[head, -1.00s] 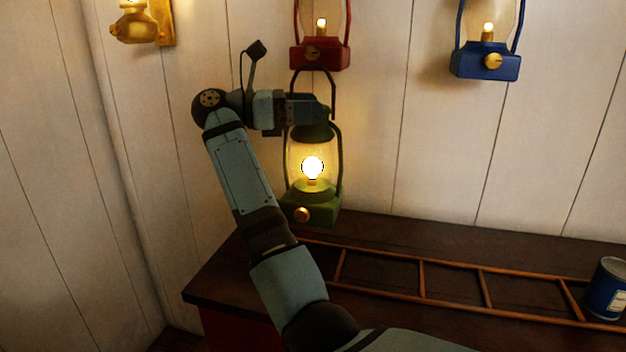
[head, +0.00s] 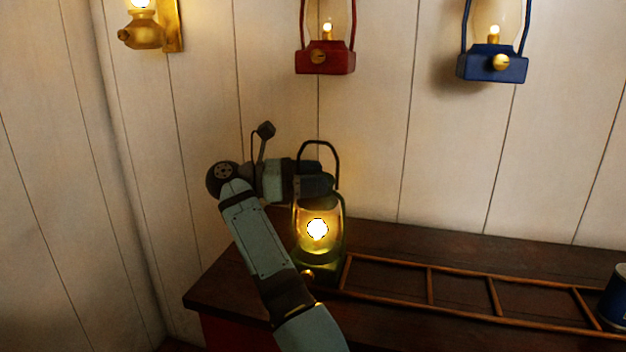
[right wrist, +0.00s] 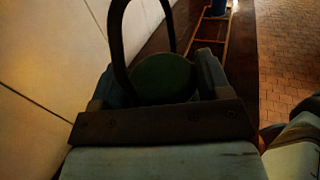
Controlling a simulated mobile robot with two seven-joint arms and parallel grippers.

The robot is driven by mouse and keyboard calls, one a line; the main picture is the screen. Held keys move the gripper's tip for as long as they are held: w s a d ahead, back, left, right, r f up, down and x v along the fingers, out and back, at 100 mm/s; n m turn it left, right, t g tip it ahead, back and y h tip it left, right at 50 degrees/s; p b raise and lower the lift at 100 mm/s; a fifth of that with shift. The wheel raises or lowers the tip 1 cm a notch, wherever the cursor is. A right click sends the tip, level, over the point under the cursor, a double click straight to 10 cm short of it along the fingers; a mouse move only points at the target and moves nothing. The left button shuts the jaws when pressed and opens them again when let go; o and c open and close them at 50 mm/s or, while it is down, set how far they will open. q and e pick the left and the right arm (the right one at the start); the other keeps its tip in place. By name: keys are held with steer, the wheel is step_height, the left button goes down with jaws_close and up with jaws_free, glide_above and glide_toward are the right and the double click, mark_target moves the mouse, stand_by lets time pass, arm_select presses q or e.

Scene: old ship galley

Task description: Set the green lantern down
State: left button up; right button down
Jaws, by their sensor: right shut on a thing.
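The lit green lantern (head: 321,248) is upright at the left part of the dark counter (head: 225,288). My right gripper (head: 316,184) is shut on its top, under the raised wire handle. In the right wrist view, the fingers (right wrist: 160,85) sit on both sides of the round green cap (right wrist: 163,72), and the handle loop stands above it. My forearm hides part of the lantern's base, so I cannot tell whether it touches the counter. My left gripper is not in view.
A wooden ladder-like frame (head: 430,285) lies on the counter just right of the lantern. A blue can (head: 613,298) stands at the far right. A red lantern (head: 325,62) and a blue lantern (head: 492,68) hang above. A brass lamp (head: 142,35) is on the wall.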

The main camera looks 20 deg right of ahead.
stand_by(0.3)
steer(key=shift+c, duration=2.4)
jaws_free()
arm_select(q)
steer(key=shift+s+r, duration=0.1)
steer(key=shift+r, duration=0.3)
arm_select(e)
steer(key=o, duration=0.4)
steer(key=shift+s, duration=0.1)
